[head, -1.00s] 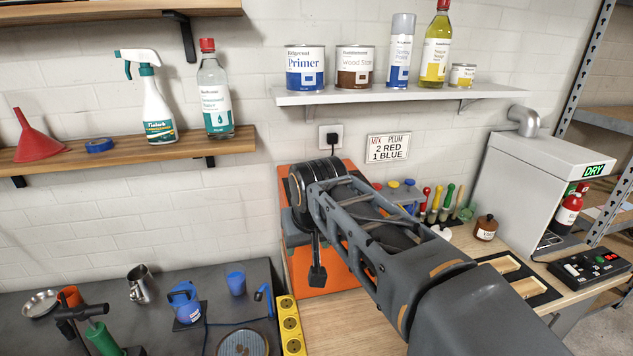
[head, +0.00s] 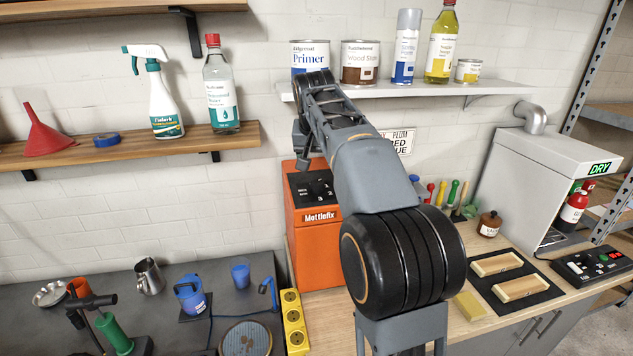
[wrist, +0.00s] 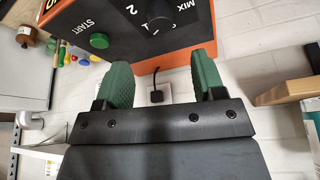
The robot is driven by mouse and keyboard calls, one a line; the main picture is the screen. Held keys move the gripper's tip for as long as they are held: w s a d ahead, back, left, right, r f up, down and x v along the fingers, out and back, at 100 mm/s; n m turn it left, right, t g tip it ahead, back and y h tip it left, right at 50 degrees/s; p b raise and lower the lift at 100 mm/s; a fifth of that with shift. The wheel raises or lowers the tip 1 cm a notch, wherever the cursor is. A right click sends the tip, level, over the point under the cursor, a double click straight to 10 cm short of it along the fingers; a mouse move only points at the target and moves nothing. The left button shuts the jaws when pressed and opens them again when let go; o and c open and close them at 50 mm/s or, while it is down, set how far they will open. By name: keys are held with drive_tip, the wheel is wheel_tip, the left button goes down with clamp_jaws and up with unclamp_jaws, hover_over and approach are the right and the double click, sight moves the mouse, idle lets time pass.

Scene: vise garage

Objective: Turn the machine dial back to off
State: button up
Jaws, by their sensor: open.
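The orange Mottlefix machine (head: 303,262) stands on the wooden bench in the head view, its black control panel (head: 301,188) partly behind my arm. In the wrist view, which is upside down, the panel shows a black dial (wrist: 158,22) beside the word MIX and the numbers, and a green START button (wrist: 99,41). I cannot tell which mark the dial points at. My gripper (wrist: 163,75) is open and empty, its two green pads apart from the dial. In the head view my gripper (head: 301,150) hangs just above the machine's top.
A shelf (head: 440,87) with cans and bottles is close behind and above my arm. A wooden shelf (head: 120,150) is at left. A yellow power strip (head: 293,320) lies left of the bench. A yellow block (head: 470,305) and a black tray (head: 512,290) are at right.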

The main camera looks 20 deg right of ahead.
sight(317, 181)
drive_tip(key=x, duration=0.9)
drive_tip(key=shift+f+p, duration=0.1)
drive_tip(key=shift+p, duration=0.2)
drive_tip(key=c, duration=0.9)
